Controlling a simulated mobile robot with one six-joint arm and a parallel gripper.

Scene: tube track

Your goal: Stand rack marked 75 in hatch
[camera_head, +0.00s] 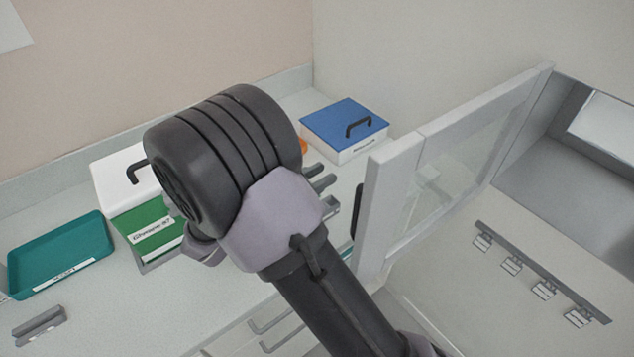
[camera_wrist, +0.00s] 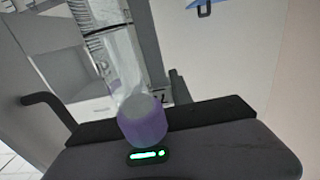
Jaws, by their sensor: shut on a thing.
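My gripper (camera_head: 322,186) is mostly hidden behind my own arm in the head view; grey finger-like parts show just left of the hatch door. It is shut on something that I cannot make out. In the wrist view, a purple cylinder (camera_wrist: 142,122) stands in front of a clear pane, above a small green-lit display; whether it is held is unclear. The hatch door (camera_head: 376,215) is swung open, with a glass pane and a black handle (camera_head: 359,211) close to my gripper. The hatch (camera_head: 570,185) is the grey recess behind it. No mark 75 is readable.
A teal tray (camera_head: 62,254), a white-lidded box (camera_head: 117,178) with a green labelled front, and a grey piece (camera_head: 39,325) are on the left counter. A blue-lidded box (camera_head: 345,128) stands at the back. A rail (camera_head: 540,272) with several clips is at right.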

